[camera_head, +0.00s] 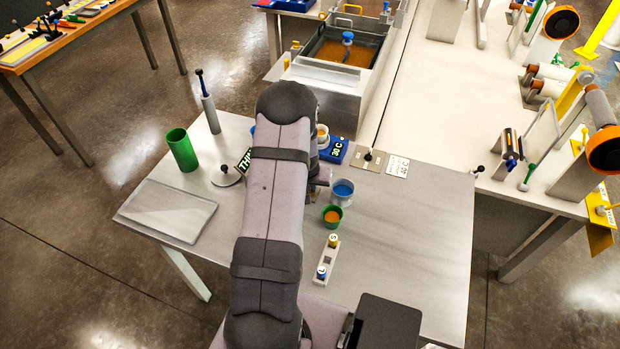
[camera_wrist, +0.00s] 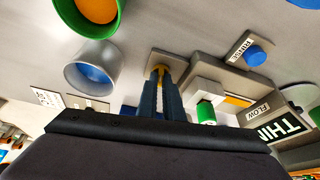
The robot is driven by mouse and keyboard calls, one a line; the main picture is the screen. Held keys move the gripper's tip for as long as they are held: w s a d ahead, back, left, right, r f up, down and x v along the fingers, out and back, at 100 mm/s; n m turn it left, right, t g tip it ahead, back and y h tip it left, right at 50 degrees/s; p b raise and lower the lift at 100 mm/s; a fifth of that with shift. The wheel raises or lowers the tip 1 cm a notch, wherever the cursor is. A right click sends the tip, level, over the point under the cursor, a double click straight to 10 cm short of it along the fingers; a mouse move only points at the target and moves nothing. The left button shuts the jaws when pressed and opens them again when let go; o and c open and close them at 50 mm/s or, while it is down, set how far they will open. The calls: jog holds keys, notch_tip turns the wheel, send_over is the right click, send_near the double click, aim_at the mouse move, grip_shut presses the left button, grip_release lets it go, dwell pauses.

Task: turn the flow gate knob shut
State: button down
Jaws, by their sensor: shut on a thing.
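The knob stands on a beige-grey plate (camera_wrist: 182,64). Most of it is hidden between the fingers, so its turn angle cannot be told. A FLOW label (camera_wrist: 258,113) is on the grey fixture to the right. In the head view my arm covers the gripper and knob.
A blue-filled cup (camera_head: 342,190) and a green cup with orange contents (camera_head: 333,215) stand nearby. The table's right side is clear.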

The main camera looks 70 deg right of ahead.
jog(key=p, duration=0.3)
jog(key=shift+r+n, duration=0.35)
jog(key=shift+n, duration=0.05)
jog(key=shift+f+t+p, duration=0.3)
jog(key=shift+p, duration=0.4)
jog(key=c, duration=1.9)
grip_release()
jog(key=shift+v, duration=3.6)
